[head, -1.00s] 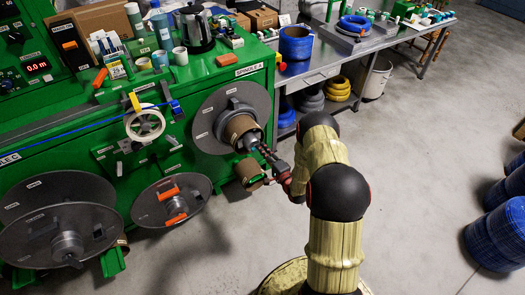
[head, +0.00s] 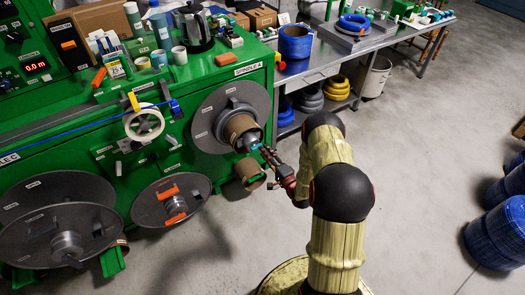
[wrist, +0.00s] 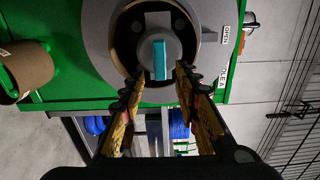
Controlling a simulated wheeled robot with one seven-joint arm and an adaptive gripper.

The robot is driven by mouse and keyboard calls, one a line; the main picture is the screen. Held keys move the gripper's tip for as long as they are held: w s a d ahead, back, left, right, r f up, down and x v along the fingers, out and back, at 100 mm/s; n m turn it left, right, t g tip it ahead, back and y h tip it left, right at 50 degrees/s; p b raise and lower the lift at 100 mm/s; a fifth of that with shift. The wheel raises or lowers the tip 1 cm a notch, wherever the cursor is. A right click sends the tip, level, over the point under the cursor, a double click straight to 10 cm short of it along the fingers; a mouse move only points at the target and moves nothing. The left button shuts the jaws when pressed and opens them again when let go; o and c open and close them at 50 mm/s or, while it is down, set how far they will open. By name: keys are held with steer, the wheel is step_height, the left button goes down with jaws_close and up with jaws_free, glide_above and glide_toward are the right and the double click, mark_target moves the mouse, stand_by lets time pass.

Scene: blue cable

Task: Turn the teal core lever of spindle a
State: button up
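Spindle A (head: 232,112) is a grey disc on the front of the green machine, with a brown cardboard core (head: 243,130) on its hub. The teal core lever (wrist: 159,60) is a flat upright bar on the grey hub end in the wrist view, and a small teal spot (head: 254,147) in the head view. My gripper (wrist: 160,72) is open and empty, one finger on each side of the lever's lower end. The fingertips look apart from the lever; their depth to it is hard to tell. In the head view my gripper (head: 268,153) is just right of the hub.
A loose cardboard core (head: 249,176) sits below spindle A, and shows at left in the wrist view (wrist: 25,62). Another spindle (head: 172,202) with orange levers is lower left.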

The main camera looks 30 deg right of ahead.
steer(key=s, duration=0.9)
steer(key=shift+d, duration=0.1)
